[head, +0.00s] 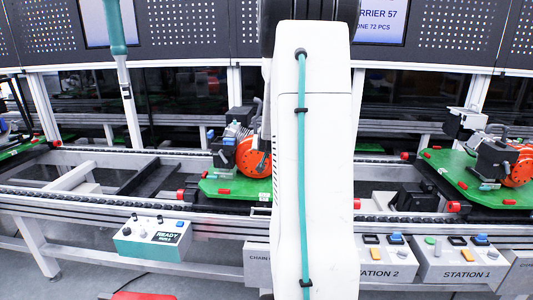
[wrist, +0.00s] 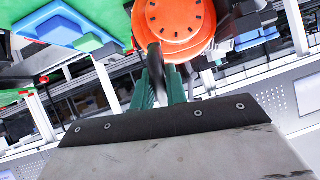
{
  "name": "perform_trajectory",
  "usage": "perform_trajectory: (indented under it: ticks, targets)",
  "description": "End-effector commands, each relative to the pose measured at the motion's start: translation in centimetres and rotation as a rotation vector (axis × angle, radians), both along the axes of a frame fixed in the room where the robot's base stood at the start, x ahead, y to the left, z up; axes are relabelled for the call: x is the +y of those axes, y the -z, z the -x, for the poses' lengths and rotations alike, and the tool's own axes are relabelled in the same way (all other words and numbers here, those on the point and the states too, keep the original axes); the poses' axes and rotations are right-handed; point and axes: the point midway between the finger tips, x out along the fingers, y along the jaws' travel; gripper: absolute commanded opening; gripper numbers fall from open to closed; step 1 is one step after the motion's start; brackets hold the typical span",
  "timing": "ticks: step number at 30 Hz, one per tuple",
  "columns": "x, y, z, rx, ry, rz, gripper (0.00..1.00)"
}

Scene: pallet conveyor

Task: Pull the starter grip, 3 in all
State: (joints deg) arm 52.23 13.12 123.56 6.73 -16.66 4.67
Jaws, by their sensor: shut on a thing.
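In the wrist view, the green fingers of my gripper (wrist: 159,88) are shut on a slim dark starter grip (wrist: 156,62). The grip is right at the orange round starter housing (wrist: 176,20) of an engine. In the head view, that orange housing (head: 252,157) faces me on the green pallet (head: 237,189), just left of my white arm. My arm covers part of the engine and pallet there, and I cannot make out my gripper in that view. No stretched cord can be made out.
A second engine (head: 516,166) sits on another green pallet (head: 450,172) at right. The conveyor rail (head: 130,205) runs across the front. A READY box (head: 152,238) and the station boxes (head: 463,260) hang on its near side. A teal-handled tool (head: 116,35) hangs at upper left.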

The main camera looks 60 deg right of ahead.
Motion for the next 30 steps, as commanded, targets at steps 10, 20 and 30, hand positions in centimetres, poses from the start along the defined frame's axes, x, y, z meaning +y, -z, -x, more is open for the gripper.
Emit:
perform_trajectory:
  ticks: [10, 20, 30]
  targets:
    - [-4.1, 2.8, -2.9, -0.002, 0.001, 0.001, 0.00]
    - [-5.9, 3.9, -4.2, -0.004, 0.000, 0.004, 0.00]
    - [-5.8, 3.9, -4.2, -0.002, 0.000, 0.002, 0.70]
